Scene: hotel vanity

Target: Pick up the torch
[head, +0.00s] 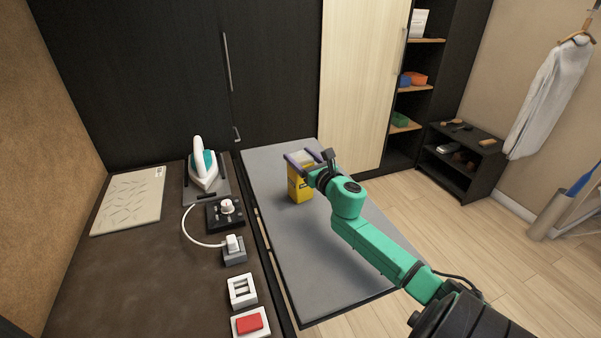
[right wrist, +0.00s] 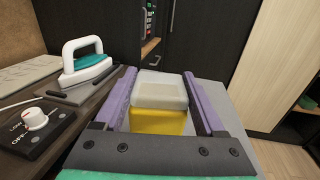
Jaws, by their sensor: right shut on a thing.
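The torch (head: 299,189) appears to be the yellow, box-shaped thing with a pale translucent top and a printed label, over the left part of the grey board. My right gripper (head: 310,158) is shut on it near its top, one purple finger on each side. In the right wrist view the torch (right wrist: 160,93) stands between the two fingers of the gripper (right wrist: 158,76), its pale top towards the camera. It looks upright. I cannot tell whether its base touches the board. My left gripper is not in view.
The grey board (head: 340,250) is otherwise clear. Left of it, a brown counter (head: 130,270) holds an iron (head: 203,168), a dial box (head: 226,210), a plug (head: 234,246), a switch (head: 241,290) and a red button (head: 250,324). Dark cabinets (head: 150,80) stand behind.

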